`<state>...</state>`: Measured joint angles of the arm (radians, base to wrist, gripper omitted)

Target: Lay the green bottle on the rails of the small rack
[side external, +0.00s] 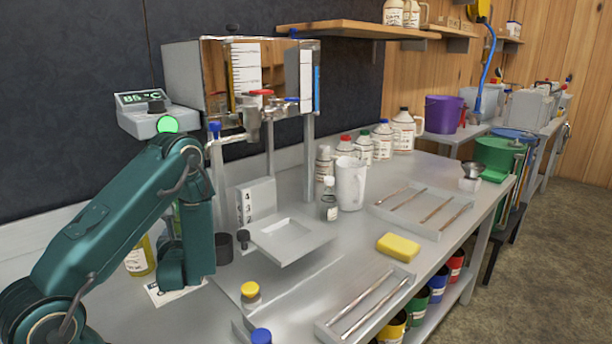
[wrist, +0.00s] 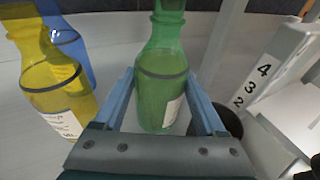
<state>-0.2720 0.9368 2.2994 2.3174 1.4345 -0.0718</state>
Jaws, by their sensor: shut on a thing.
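The green bottle (wrist: 160,92) stands upright between the two blue fingers of my gripper (wrist: 160,77) in the wrist view, with a dark band and a white label. The fingers flank its body and are shut on it. In the side view my teal arm hides most of this bottle; I cannot tell whether its base touches the bench. A small shallow rack (side external: 322,327) with two thin parallel rails lies at the bench's front edge in the side view, well to the right of my gripper.
A yellow bottle (wrist: 52,85) and a blue bottle (wrist: 70,42) stand left of the green one. A dark cup (side external: 223,249) and a grey scale (side external: 288,238) are at its right. A yellow sponge (side external: 398,247) and a larger rodded tray (side external: 432,231) lie beyond the small rack.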

